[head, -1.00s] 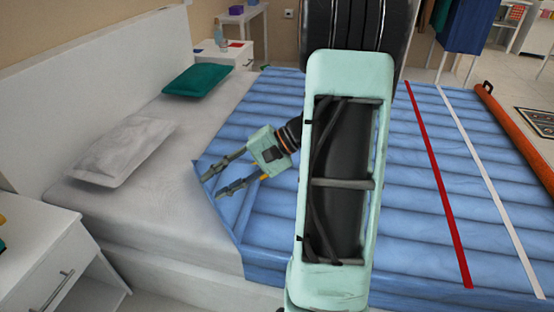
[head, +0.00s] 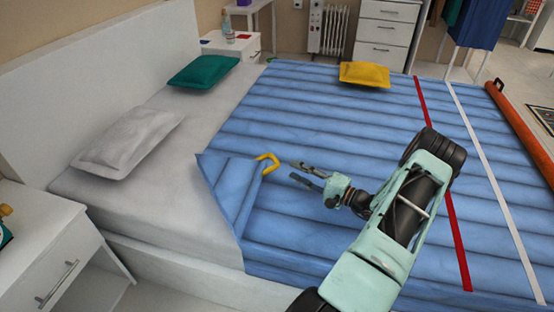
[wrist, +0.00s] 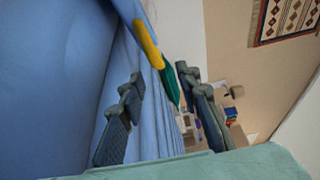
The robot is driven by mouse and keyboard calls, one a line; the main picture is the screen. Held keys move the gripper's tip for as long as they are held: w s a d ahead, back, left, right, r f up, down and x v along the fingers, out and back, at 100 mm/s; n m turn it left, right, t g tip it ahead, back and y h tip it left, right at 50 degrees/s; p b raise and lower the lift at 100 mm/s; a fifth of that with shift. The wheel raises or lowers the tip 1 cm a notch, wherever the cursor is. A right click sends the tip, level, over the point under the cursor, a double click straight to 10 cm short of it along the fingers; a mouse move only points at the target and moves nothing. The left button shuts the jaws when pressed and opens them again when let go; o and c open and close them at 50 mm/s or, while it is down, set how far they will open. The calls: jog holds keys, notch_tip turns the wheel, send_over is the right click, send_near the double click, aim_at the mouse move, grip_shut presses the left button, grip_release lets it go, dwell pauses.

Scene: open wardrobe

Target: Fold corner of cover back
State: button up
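The blue quilted cover (head: 330,140) lies over most of the bed. Its near-left corner is turned back as a triangular flap (head: 230,188), with bare white mattress (head: 165,215) beside it. A yellow loop (head: 270,160) sticks up at the flap's tip; it also shows in the wrist view (wrist: 148,42). My gripper (head: 296,171) is over the cover to the right of the loop and apart from it. Its two fingers are spread with nothing gripped, as the wrist view also shows (wrist: 158,74). Whether the flap lies fully flat is hard to tell.
A grey pillow (head: 128,142) and a teal pillow (head: 203,71) lie at the headboard side. A yellow pillow (head: 364,74) lies on the cover's far edge. A white nightstand (head: 45,262) stands at the near left. An orange roll (head: 522,130) lies along the right side.

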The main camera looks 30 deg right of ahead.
aim_at(275, 158)
jog(key=shift+d+f, duration=0.3)
jog(key=shift+d, duration=0.05)
jog(key=shift+f, duration=0.1)
jog(key=b+x, duration=0.1)
jog(key=x, duration=0.9)
jog(key=shift+w+b, duration=0.3)
jog(key=shift+w, duration=0.05)
grip_shut()
